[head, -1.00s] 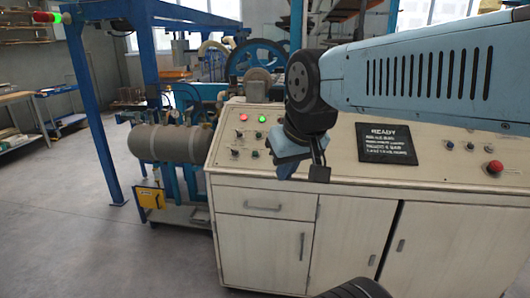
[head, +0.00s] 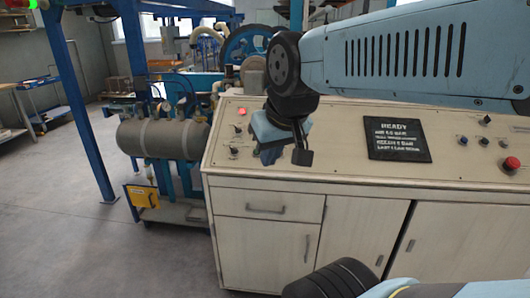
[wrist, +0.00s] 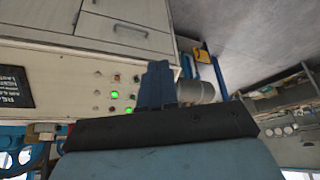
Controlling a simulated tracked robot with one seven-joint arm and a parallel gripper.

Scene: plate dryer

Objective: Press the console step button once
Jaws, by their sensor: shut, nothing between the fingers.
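The cream console (head: 265,181) stands ahead, with small controls on its sloped top. A red lit control (head: 241,111) and dark knobs (head: 233,152) show at its left end. My gripper (head: 270,155) is shut and empty over this left group, hiding part of it. In the wrist view my blue gripper fingers (wrist: 157,68) point toward the console, beside two green lit controls (wrist: 115,95) and a red one (wrist: 117,77). A gap to the panel cannot be judged. No label is readable, so I cannot tell which control is the step button.
A black display (head: 398,141) reading READY sits right of my gripper. A red mushroom button (head: 511,163) and several knobs are at the right end. A grey tank (head: 160,139) and a blue frame post (head: 88,120) stand left. Open floor lies at front left.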

